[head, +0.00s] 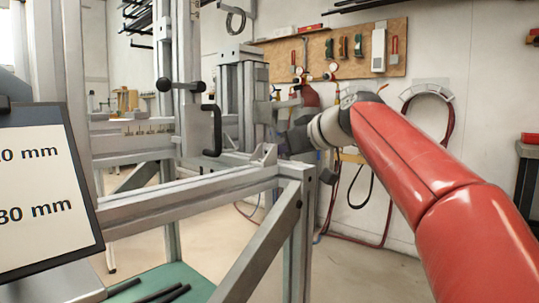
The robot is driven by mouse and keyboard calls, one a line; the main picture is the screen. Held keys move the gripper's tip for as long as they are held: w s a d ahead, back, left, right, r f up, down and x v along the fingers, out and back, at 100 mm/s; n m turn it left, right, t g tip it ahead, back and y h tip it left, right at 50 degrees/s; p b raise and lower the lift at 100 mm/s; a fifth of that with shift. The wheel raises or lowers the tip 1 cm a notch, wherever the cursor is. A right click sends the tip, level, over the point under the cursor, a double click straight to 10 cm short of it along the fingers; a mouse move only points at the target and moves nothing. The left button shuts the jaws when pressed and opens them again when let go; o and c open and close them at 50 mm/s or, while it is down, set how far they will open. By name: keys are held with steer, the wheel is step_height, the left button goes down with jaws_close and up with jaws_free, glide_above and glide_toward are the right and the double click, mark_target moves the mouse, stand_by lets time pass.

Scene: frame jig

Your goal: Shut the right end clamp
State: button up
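The aluminium frame jig (190,197) fills the left and middle of the head view. A small grey bracket (265,154) stands on its top rail near the right corner. I cannot tell for sure which part is the right end clamp, or whether it is open or shut. My gripper (272,134) is at the end of my red arm, just above and beside that bracket. Its fingers are small, dark and partly lost against the grey column behind, so their opening and any contact cannot be made out.
A black bar handle (214,131) and a black-knobbed lever (181,86) stick out from the jig's upright. A sign board (35,190) with millimetre figures stands at the left. A pegboard with tools (350,48) hangs on the back wall. Floor at lower right is clear.

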steer(key=x, duration=0.5)
steer(key=shift+w+a+f, duration=0.1)
steer(key=shift+w+a, duration=0.05)
steer(key=shift+w, duration=0.05)
jaws_close()
